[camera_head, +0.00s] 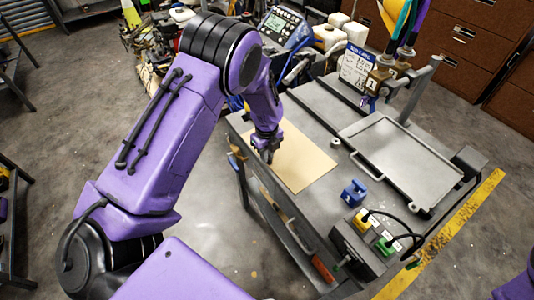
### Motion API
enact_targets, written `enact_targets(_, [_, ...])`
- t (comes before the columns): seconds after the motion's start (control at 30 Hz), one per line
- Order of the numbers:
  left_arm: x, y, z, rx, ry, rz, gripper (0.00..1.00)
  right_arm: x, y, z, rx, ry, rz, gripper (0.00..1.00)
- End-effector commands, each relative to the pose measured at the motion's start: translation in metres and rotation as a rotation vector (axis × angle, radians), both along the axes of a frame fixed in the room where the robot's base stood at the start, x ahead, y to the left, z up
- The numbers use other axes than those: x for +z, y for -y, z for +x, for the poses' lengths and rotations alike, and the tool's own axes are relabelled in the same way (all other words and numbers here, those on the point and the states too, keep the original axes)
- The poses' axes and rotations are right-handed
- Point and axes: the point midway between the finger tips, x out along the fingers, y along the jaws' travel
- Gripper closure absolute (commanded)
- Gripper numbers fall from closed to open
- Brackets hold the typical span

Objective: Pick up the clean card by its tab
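A plain tan card (305,166) lies flat on the grey metal workbench, near its left edge. I take it for the clean card. My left arm reaches in from the left, and my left gripper (267,154) points down at the card's left edge. The fingers are small and dark, and I cannot tell whether they are open or touch the card. No tab shows clearly; the gripper covers part of that edge. My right gripper is out of view.
A shallow metal tray (431,199) sits on the right of the workbench (318,100). A blue block (354,193) and a box with yellow and green connectors (366,248) stand near the front edge. A striping machine (285,27) stands behind.

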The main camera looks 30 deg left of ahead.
Motion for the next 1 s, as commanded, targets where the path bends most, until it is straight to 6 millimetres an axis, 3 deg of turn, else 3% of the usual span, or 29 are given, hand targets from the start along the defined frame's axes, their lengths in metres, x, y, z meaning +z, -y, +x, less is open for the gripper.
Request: enact_targets(1.0, [0.036, 0.0, 0.0, 0.001, 0.001, 0.0, 1.0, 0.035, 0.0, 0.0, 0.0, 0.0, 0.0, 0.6])
